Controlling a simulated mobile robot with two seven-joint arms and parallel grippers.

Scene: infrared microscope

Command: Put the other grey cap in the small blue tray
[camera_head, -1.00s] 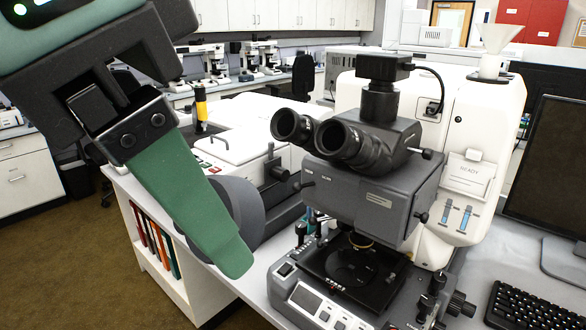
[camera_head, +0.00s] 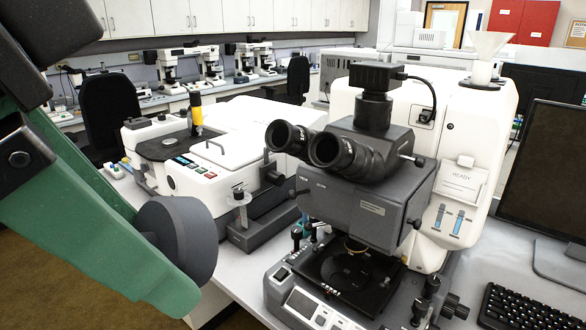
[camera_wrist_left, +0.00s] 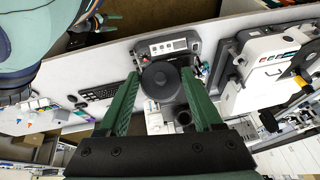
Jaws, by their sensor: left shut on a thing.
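My left gripper (camera_head: 168,262), with green fingers, comes in from the left in the head view. It is shut on a dark grey round cap (camera_head: 184,238), held in the air left of the microscope with its flat round face toward the right. In the left wrist view the cap (camera_wrist_left: 160,80) sits between the two green fingertips. I cannot make out the small blue tray in either view.
The microscope (camera_head: 365,190) with its stage stands on the white bench, right of the held cap. A white instrument (camera_head: 225,150) stands behind the cap. A monitor (camera_head: 550,170) and keyboard (camera_head: 530,305) are at the right. Bare bench top shows at the front (camera_head: 240,285).

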